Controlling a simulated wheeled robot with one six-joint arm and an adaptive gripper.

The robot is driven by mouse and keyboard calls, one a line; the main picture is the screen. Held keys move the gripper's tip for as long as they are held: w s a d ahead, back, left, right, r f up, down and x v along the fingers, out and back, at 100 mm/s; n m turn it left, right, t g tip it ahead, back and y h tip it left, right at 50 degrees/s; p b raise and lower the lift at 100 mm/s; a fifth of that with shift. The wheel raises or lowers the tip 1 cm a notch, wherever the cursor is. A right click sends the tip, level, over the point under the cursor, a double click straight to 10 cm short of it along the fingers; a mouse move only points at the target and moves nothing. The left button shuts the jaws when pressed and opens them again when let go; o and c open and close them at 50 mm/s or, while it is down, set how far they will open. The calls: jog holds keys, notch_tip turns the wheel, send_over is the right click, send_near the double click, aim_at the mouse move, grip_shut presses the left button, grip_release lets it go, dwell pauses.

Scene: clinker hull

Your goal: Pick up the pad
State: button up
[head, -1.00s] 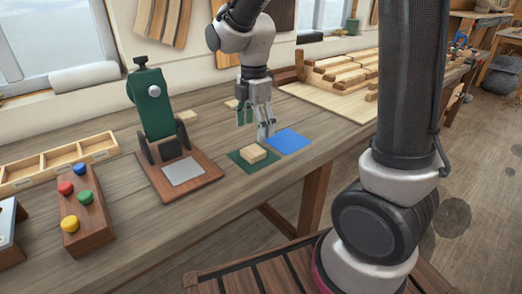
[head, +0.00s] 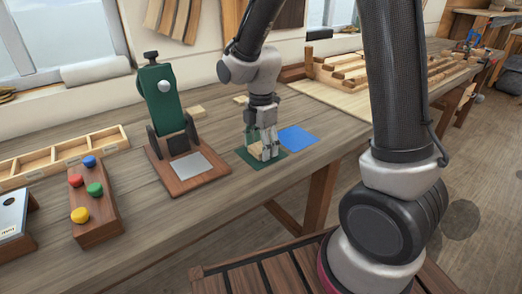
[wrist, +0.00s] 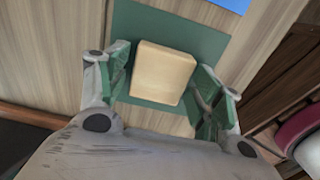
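The pad appears to be the pale, tan block with rounded edges (wrist: 162,73). It lies on a dark green square mat (wrist: 205,45) on the wooden bench. In the head view the pad is largely hidden behind my gripper (head: 264,146). In the wrist view my gripper (wrist: 163,82) is open, with one green-padded finger on each side of the pad. A gap shows at the left finger; the right finger is very close to the pad, and I cannot tell if it touches.
A blue square (head: 298,138) lies right of the green mat. A green clamp-like device on a wooden base (head: 214,165) stands to the left. Further left are a board with coloured knobs (head: 97,215) and a divided tray (head: 62,157). Wooden strips (head: 375,70) lie behind right.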

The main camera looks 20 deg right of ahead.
jog(key=c, duration=0.6)
